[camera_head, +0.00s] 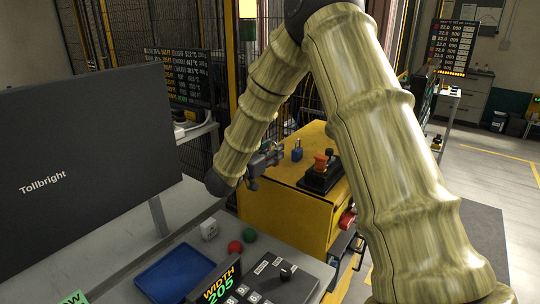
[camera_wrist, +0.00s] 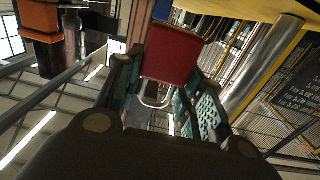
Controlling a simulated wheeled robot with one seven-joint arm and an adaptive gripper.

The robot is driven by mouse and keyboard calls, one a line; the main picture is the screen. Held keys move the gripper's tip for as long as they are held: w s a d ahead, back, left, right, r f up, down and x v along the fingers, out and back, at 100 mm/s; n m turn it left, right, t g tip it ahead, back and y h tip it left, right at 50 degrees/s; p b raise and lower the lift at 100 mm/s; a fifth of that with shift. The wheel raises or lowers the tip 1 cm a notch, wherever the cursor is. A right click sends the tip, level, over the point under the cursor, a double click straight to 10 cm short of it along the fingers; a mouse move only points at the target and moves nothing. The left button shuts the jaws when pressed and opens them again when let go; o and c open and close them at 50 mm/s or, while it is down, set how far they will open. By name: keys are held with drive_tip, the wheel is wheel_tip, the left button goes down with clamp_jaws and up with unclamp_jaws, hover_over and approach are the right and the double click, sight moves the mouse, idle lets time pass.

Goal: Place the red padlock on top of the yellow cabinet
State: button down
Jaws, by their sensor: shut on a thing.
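In the wrist view a red padlock (camera_wrist: 170,55) with a pale metal shackle (camera_wrist: 155,100) is between the fingers of my gripper (camera_wrist: 162,80), which is shut on it. The yellow cabinet (camera_head: 285,212) stands in the middle of the head view. My gripper (camera_head: 268,163) appears there over the left part of the cabinet's top; I cannot tell its height above it. The red padlock cannot be made out in the head view.
A blue padlock (camera_head: 297,151) and a black device with an orange part (camera_head: 320,164) occupy the cabinet top. In front, a grey desk holds a blue tray (camera_head: 172,275), a keypad box (camera_head: 268,284) and red and green buttons. A large monitor (camera_head: 85,170) stands left.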

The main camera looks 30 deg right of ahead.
drive_tip(key=shift+w+d, duration=0.35)
drive_tip(key=shift+w, duration=0.4)
wheel_tip(320, 180, down, 3)
drive_tip(key=shift+w+f+p, duration=0.15)
drive_tip(key=shift+p, duration=0.75)
drive_tip(key=shift+f, duration=0.15)
drive_tip(key=shift+f, duration=0.2)
drive_tip(key=c, duration=0.9)
unclamp_jaws()
drive_tip(key=shift+r, duration=0.2)
drive_tip(key=b+v, duration=0.4)
drive_tip(key=v, duration=0.8)
